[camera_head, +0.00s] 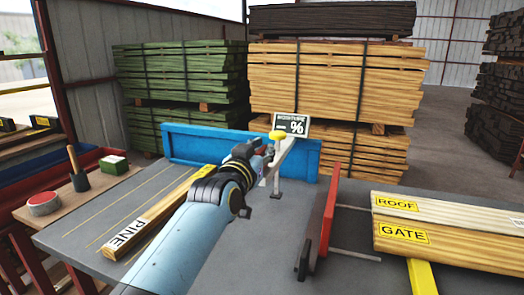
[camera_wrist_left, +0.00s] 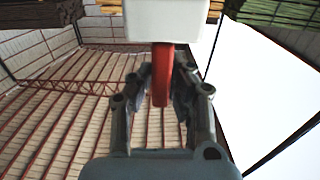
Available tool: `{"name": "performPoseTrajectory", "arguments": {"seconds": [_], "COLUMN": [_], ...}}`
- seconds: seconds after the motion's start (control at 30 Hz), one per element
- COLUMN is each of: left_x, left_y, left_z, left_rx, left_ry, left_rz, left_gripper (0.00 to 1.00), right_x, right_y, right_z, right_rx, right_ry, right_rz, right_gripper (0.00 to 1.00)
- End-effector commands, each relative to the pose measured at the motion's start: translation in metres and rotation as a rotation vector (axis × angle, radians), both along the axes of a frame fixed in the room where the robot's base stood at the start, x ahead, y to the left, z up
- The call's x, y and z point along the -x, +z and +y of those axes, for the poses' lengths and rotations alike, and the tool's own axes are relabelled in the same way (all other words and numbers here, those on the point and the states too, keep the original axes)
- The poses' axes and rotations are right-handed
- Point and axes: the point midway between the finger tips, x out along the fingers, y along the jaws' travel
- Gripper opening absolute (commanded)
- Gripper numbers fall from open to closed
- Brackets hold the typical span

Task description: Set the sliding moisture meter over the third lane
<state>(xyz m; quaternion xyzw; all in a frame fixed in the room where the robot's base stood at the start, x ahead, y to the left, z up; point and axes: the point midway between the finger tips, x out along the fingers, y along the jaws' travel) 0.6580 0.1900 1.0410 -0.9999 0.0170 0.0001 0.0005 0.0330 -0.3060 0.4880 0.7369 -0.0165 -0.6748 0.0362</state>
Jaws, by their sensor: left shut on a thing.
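The moisture meter's dark display (camera_head: 291,125) reads "MOISTURE -- %" and stands above the blue fence at the back of the grey table. A yellow knob (camera_head: 277,135) sits just left of it. My left gripper (camera_head: 266,158) is at the meter, below the display. In the left wrist view its fingers are closed around a red handle (camera_wrist_left: 160,85) under a white housing (camera_wrist_left: 165,20). Thin yellow lane lines (camera_head: 100,205) run across the table at left. A board marked PINE (camera_head: 165,212) lies among them; my left arm covers the table to its right, so I cannot number the lanes there.
The blue fence (camera_head: 190,145) runs along the table's back. A red upright plate (camera_head: 328,220) stands right of my arm. Boards marked ROOF (camera_head: 450,212) and GATE (camera_head: 450,245) lie at right.

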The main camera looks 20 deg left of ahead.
Motion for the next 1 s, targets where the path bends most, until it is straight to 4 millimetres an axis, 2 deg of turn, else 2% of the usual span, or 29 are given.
{"name": "performPoseTrajectory", "arguments": {"seconds": [0.17, 0.37, 0.5, 0.7, 0.83, 1.0], "left_x": [-0.001, -0.002, -0.003, -0.005, -0.005, -0.006], "left_y": [0.000, -0.002, -0.003, -0.003, -0.003, -0.001], "left_z": [0.018, 0.065, 0.101, 0.142, 0.159, 0.169], "left_rx": [-0.003, -0.006, -0.007, -0.003, -0.002, 0.001], "left_ry": [0.001, 0.002, 0.001, 0.001, 0.001, 0.000], "left_rz": [0.000, -0.001, 0.000, -0.001, 0.000, 0.000], "left_gripper": [0.00, 0.00, 0.00, 0.00, 0.00, 0.00], "right_x": [0.000, 0.001, 0.002, 0.005, 0.006, 0.006], "right_y": [-0.002, -0.011, -0.024, -0.042, -0.049, -0.052], "right_z": [0.000, 0.000, 0.000, 0.000, 0.000, 0.000], "right_rx": [0.000, 0.000, 0.000, 0.000, 0.000, -0.001], "right_ry": [0.000, 0.000, 0.000, 0.000, 0.000, 0.000], "right_rz": [0.000, 0.002, 0.004, 0.008, 0.010, 0.011], "right_gripper": [0.40, 0.40, 0.40, 0.40, 0.40, 0.40]}}
